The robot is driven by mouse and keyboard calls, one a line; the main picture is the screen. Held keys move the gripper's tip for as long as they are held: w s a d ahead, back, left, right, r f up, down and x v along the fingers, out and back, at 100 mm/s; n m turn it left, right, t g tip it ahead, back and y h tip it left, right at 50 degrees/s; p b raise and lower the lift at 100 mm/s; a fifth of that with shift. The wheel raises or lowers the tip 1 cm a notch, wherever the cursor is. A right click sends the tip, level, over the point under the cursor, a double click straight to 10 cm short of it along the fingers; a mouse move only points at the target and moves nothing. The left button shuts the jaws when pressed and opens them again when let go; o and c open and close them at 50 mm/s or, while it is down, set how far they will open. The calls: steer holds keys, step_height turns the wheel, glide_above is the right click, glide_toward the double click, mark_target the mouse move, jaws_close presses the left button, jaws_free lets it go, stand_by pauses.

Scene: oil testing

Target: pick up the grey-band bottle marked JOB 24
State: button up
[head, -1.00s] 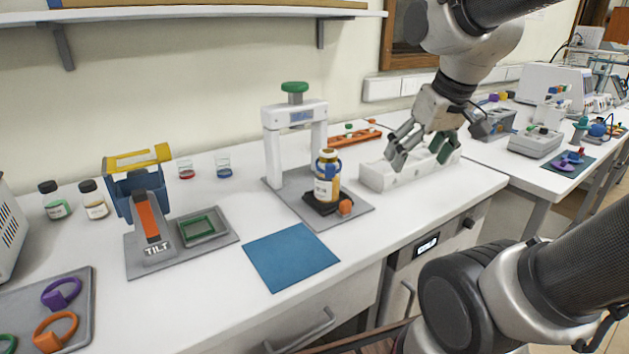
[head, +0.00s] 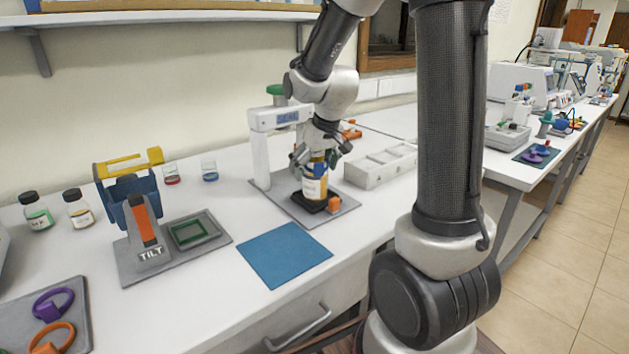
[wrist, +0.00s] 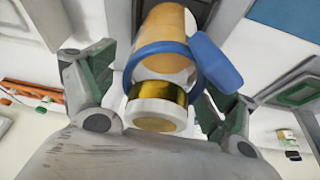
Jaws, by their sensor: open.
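An amber bottle (head: 315,188) with a white label and a blue collar stands on the black pad of the press plate. In the wrist view the amber bottle (wrist: 163,38) shows its white cap, gold neck and the blue collar (wrist: 205,62) with a tab. My gripper (head: 319,158) is open around the bottle's top in the head view. In the wrist view its green-padded fingers (wrist: 157,92) lie on either side of the bottle, with gaps visible. I cannot read a JOB number or make out a grey band.
The white SEAL press (head: 258,150) rises behind the bottle, close to my arm. Two black-capped bottles (head: 77,208) stand far left. The blue mat (head: 284,255) is clear.

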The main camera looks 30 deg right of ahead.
steer(key=shift+x, duration=0.8)
steer(key=c, duration=1.4)
